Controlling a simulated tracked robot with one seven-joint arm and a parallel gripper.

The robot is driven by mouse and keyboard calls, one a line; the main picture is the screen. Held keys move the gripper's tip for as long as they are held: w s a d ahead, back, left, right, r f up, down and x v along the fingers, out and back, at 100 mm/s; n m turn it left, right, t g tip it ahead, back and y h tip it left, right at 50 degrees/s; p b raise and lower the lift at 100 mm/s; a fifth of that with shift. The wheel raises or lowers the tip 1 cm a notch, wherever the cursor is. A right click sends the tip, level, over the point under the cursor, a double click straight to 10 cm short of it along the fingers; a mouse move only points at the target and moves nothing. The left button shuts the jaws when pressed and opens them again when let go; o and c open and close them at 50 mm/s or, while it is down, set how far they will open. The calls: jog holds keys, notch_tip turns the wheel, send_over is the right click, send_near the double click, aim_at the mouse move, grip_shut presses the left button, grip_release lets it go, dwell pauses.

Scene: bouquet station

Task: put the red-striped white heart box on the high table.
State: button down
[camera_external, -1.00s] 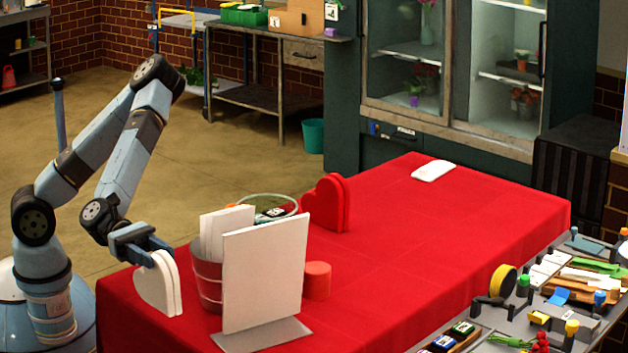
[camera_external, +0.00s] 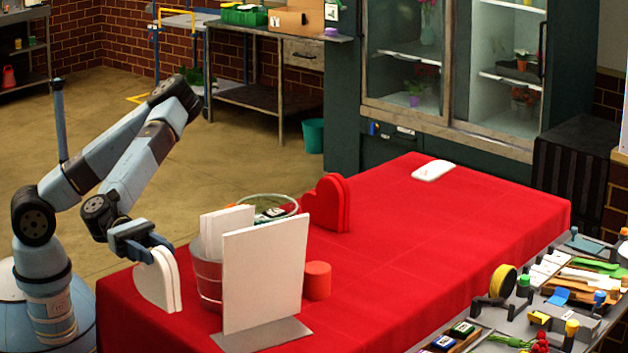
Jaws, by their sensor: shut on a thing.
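A white heart box (camera_external: 160,282) stands upright at the near left end of the red-covered table (camera_external: 430,240). A thin line runs along its edge; I cannot make out red stripes from here. My gripper (camera_external: 148,252) is shut on the top of the white heart box from above. The box's lower tip is at or just above the cloth; I cannot tell whether it touches. A red heart box (camera_external: 327,204) stands upright farther back on the same table.
Close right of the gripper are a metal bucket (camera_external: 206,272) with white cards and a blank white sign (camera_external: 265,272). A red cylinder (camera_external: 317,281) and a wire-rimmed basket (camera_external: 268,201) stand nearby. The table's right part is mostly clear, with a small white object (camera_external: 433,171).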

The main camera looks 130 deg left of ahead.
notch_tip(320, 180, up, 13)
jog(key=s+d+m+g+h, duration=0.1)
jog(key=d+m+g+h, duration=0.6)
jog(key=d, duration=2.4)
jog(key=s+d+m+g+h, duration=0.25)
jog(key=s+d+h, duration=0.25)
jog(key=d, duration=0.5)
jog(key=s+d+m+g+h, duration=0.2)
jog(key=s+d+m+h, duration=0.3)
jog(key=d, duration=0.5)
notch_tip(320, 180, down, 12)
jog(key=shift+s+d+f+n, duration=0.15)
jog(key=shift+s+f+n, duration=0.05)
jog(key=shift+s+n, duration=0.25)
jog(key=shift+f, duration=0.55)
jog(key=shift+c, duration=2.4)
grip_release()
